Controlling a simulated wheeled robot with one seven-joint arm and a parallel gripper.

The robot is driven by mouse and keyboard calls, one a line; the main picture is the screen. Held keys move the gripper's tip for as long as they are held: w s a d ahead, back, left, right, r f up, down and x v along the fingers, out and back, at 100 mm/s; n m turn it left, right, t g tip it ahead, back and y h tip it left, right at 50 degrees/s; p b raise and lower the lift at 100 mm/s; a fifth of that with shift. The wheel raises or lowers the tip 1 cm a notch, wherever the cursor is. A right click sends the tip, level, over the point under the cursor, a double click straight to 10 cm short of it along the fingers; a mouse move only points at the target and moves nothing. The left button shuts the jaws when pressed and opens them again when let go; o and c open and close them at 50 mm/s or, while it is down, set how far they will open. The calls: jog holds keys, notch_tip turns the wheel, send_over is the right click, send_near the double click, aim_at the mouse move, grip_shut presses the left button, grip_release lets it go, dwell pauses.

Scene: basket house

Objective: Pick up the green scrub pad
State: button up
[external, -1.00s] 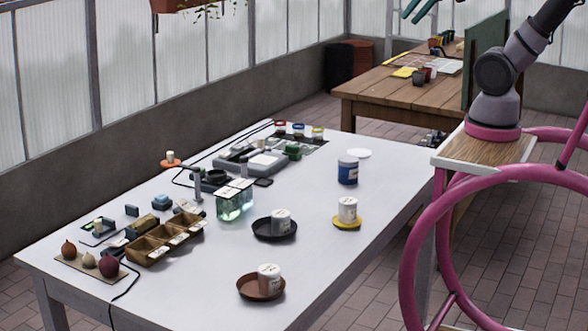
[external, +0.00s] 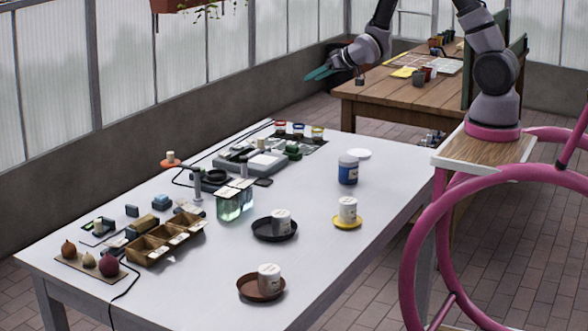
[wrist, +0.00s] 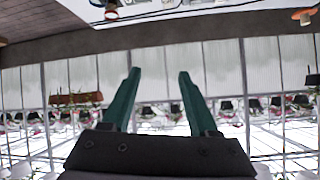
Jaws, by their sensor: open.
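A small green block (external: 292,150) sits at the far end of the white table, beside a grey device. It looks like the scrub pad, but it is too small to be sure. My gripper (external: 318,74) has teal fingers and is in the air, above and beyond the table's far end, well apart from the block. In the wrist view my gripper (wrist: 159,75) is open, with nothing between its fingers. That view faces the greenhouse wall and does not show the green block.
On the white table (external: 330,262) stand a blue-labelled jar (external: 348,170), several white cups on saucers, clear bottles (external: 230,204) and a wooden compartment box (external: 150,247). The right side has bare patches. A wooden table (external: 375,98) stands behind.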

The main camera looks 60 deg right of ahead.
notch_tip(320, 180, down, 12)
jog(key=n+t, duration=0.2)
jog(key=n, duration=0.1)
send_near(294, 146)
jog(key=shift+w+f+y, duration=0.15)
jog(key=shift+f+y, duration=0.05)
jog(key=shift+y, duration=0.2)
jog(key=x, duration=0.4)
jog(key=shift+w+f, duration=0.1)
jog(key=shift+w, duration=0.25)
jog(key=shift+d+x, duration=0.2)
jog(key=shift+x, duration=1.25)
jog(key=shift+d+x, duration=0.15)
jog(key=shift+x, duration=1.35)
grip_shut()
